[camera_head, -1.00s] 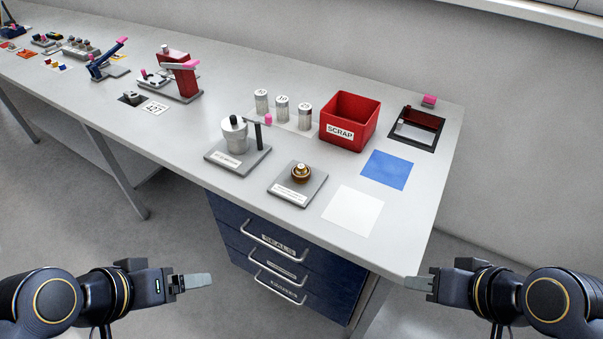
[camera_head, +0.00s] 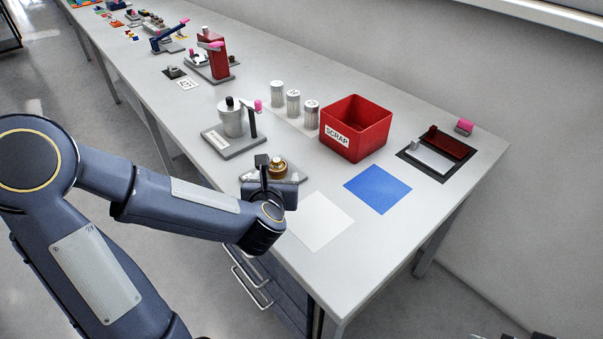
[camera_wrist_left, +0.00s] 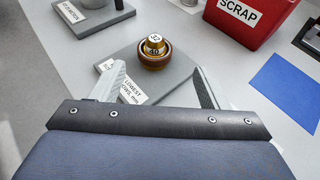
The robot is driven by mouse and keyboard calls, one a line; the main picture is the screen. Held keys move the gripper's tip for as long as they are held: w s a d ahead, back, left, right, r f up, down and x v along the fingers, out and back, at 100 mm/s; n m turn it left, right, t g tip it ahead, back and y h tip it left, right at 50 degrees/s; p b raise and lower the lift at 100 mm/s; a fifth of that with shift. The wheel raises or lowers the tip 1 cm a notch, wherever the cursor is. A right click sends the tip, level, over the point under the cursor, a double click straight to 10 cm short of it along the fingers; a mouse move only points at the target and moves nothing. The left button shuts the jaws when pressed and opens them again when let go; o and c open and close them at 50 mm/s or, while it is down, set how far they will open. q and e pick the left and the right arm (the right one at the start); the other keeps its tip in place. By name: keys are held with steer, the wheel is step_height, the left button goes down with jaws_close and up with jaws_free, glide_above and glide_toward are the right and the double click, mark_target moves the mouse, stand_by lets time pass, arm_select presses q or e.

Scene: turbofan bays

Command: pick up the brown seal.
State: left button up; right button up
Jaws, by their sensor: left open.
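The brown seal (camera_wrist_left: 155,61) is a ring around a brass, number-marked post (camera_wrist_left: 154,43) on a grey plate with a label in the left wrist view. In the head view the seal (camera_head: 279,174) shows just beyond my left gripper (camera_head: 262,163), which partly hides the plate. In the left wrist view my left gripper (camera_wrist_left: 162,86) is open and empty. Its two fingers point towards the plate, one on each side of the seal and short of it. Only a sliver of what looks like my right gripper (camera_head: 480,336) shows at the bottom edge.
A grey stand with a metal cylinder (camera_head: 233,120) is left of the seal. Several silver canisters (camera_head: 293,103) and the red SCRAP box (camera_head: 355,128) stand behind. A white sheet (camera_head: 320,221) and a blue sheet (camera_head: 378,189) lie flat to the right.

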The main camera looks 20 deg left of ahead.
mark_target(276, 167)
arm_select(q)
steer(key=shift+w+a+f, duration=0.1)
steer(key=shift+w+f, duration=0.15)
steer(key=shift+w, duration=0.05)
steer(key=x, duration=0.7)
steer(key=shift+a+p, duration=0.35)
steer(key=shift+a, duration=0.05)
steer(key=shift+s, duration=0.1)
steer(key=shift+c, duration=0.2)
steer(key=c, duration=1.1)
steer(key=shift+r, duration=0.2)
